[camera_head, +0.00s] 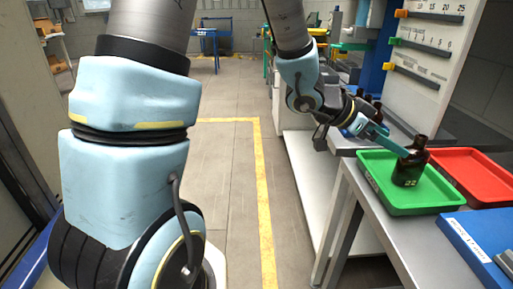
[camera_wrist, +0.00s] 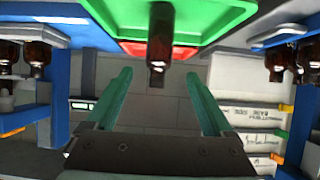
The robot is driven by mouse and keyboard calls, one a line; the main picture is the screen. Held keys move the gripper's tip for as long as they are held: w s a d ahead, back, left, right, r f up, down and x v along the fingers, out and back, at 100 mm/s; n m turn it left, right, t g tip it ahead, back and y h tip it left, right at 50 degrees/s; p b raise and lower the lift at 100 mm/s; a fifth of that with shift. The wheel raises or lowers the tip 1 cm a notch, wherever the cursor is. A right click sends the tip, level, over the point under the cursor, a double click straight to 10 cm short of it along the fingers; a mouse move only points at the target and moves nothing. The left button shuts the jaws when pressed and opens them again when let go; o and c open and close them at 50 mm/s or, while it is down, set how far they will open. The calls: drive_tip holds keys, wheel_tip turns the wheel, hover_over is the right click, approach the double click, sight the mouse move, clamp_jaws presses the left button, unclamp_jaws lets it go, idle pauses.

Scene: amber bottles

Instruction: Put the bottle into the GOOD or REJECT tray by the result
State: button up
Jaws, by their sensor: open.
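A dark amber bottle (camera_head: 408,172) with a yellow "22" on it stands upright in the green tray (camera_head: 379,193). The red tray (camera_head: 478,172) lies just behind and to the right, with nothing visible in it. My gripper (camera_head: 399,149) is open at the bottle's upper part, reaching in from the left. In the wrist view, which looks upside down, the bottle (camera_wrist: 161,38) appears ahead between the two spread teal fingers, and the fingers do not close on it. The green tray (camera_wrist: 205,14) and red tray (camera_wrist: 185,53) show there too. The tray labels are unreadable.
A white panel (camera_head: 427,60) with scales and coloured sliders stands behind the trays. A blue case (camera_head: 475,240) lies at the bench's front right. Other dark bottles (camera_head: 371,101) stand behind my gripper. The floor left of the bench is clear.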

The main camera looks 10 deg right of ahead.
drive_tip(key=w+a+f+n+t+y, duration=0.1)
drive_tip(key=w+a+n+t+y, duration=0.15)
drive_tip(key=w+a, duration=0.4)
drive_tip(key=w+a+f+n+t+y, duration=0.1)
drive_tip(key=w+a+n+t+y, duration=0.2)
drive_tip(key=a, duration=0.6)
drive_tip(key=w+a+f+n+t+y, duration=0.1)
drive_tip(key=w+a+f+n+y, duration=0.15)
drive_tip(key=w+a+n, duration=0.4)
drive_tip(key=s+a+n+g+y, duration=0.2)
drive_tip(key=s+a, duration=0.3)
drive_tip(key=a, duration=0.4)
drive_tip(key=s+a+f+n+g+y, duration=0.1)
drive_tip(key=s+a+n+g+y, duration=0.1)
drive_tip(key=s+a, duration=0.4)
drive_tip(key=a+n, duration=0.1)
drive_tip(key=a, duration=0.2)
drive_tip(key=shift+s+a, duration=0.15)
drive_tip(key=shift+a, duration=0.05)
